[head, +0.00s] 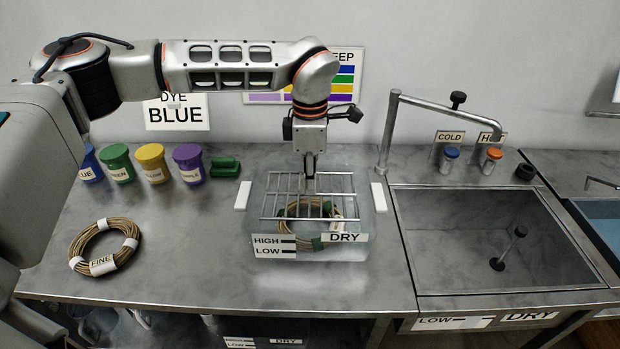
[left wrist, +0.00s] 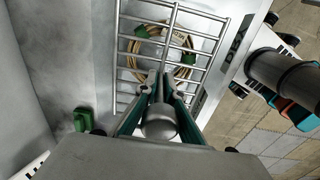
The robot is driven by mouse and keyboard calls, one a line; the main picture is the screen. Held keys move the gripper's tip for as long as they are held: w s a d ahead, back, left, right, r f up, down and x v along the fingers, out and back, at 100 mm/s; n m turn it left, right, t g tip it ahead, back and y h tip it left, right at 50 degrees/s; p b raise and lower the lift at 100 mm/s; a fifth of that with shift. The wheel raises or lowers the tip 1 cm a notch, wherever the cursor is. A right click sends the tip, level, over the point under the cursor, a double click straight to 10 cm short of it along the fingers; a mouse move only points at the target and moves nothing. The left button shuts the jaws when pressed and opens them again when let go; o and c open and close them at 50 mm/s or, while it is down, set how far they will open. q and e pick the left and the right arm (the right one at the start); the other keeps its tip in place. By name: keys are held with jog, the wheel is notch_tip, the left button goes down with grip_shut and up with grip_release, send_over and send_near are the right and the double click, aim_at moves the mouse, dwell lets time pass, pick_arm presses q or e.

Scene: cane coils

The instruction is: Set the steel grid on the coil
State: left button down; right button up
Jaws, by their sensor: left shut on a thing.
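The steel grid (head: 272,207) is level at the top of a clear tank (head: 350,250), above a coil of cane (head: 290,213) with green ties that lies inside. The grid also shows in the left wrist view (left wrist: 205,42), with the coil (left wrist: 128,60) seen through its bars. My left gripper (head: 309,178) points straight down at the grid's middle. In the left wrist view its fingers (left wrist: 162,88) are shut on the grid's central part. Whether the grid touches the coil I cannot tell. My right gripper is not in view.
A second coil (head: 103,228) labelled FINE lies at the left of the steel bench. Dye jars (head: 152,163) and a green block (head: 225,167) stand behind. White strips (head: 243,196) flank the tank. A tap (head: 440,108) and sink (head: 470,240) are at the right.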

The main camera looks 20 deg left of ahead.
pick_arm(q)
jog(key=shift+f+b, duration=1.45)
jog(key=shift+f, duration=1.75)
jog(key=shift+f, duration=0.55)
jog(key=c, duration=2.1)
grip_release()
